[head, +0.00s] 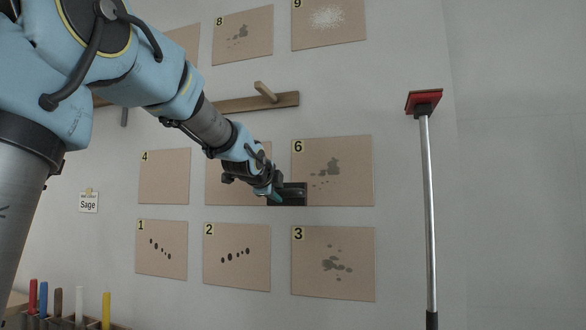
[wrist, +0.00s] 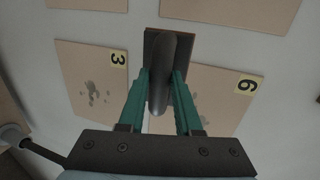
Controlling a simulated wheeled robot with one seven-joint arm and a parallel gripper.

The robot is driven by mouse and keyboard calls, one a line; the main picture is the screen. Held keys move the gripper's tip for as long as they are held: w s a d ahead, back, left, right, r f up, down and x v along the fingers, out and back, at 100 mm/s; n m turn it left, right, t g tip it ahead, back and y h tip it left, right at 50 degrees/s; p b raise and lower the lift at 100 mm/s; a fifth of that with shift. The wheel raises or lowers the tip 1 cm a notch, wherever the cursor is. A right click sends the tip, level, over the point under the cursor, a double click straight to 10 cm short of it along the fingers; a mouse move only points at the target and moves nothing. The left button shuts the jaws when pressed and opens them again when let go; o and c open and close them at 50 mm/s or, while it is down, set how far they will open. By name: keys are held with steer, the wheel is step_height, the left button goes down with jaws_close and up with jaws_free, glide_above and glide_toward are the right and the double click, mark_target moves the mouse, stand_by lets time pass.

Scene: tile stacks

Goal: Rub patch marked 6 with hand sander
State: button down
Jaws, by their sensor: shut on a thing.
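The patch marked 6 (head: 345,182) is a tan square panel on the wall with grey blotches (head: 331,168) in its middle. It also shows in the wrist view (wrist: 225,108), right of centre and turned. My gripper (head: 276,196) is shut on the hand sander (head: 293,194), a dark block with a rounded handle. In the head view the sander overlaps the lower left corner of patch 6, left of the blotches. In the wrist view the sander's handle (wrist: 171,70) lies between my green fingers. I cannot tell whether the sander touches the wall.
Patch 3 (head: 333,283) is below patch 6, patch 2 (head: 236,276) is lower left, and a partly hidden panel is to the left. A wooden rail with a peg (head: 285,100) is above. A red-headed pole tool (head: 428,200) stands right. Coloured handles (head: 43,298) stand lower left.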

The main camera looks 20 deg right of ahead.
steer(key=shift+m+h, duration=0.3)
steer(key=shift+h, duration=0.2)
steer(key=shift+s+d+r+b, duration=0.35)
steer(key=shift+s+d+r, duration=0.1)
steer(key=shift+d+r, duration=0.45)
steer(key=shift+s+d+r+b, duration=0.35)
steer(key=shift+s+d+r, duration=0.25)
steer(key=shift+r, duration=0.55)
steer(key=shift+s+d+r+b, duration=0.35)
steer(key=shift+d+r, duration=0.5)
steer(key=shift+r, duration=0.15)
steer(key=shift+r+x, duration=0.25)
steer(key=shift+x, duration=0.95)
steer(key=shift+r+p+x, duration=0.2)
steer(key=shift+p+x, duration=0.1)
steer(key=shift+x, duration=0.65)
steer(key=shift+s+d+b, duration=2.3)
steer(key=shift+s+d, duration=0.55)
steer(key=shift+d, duration=0.15)
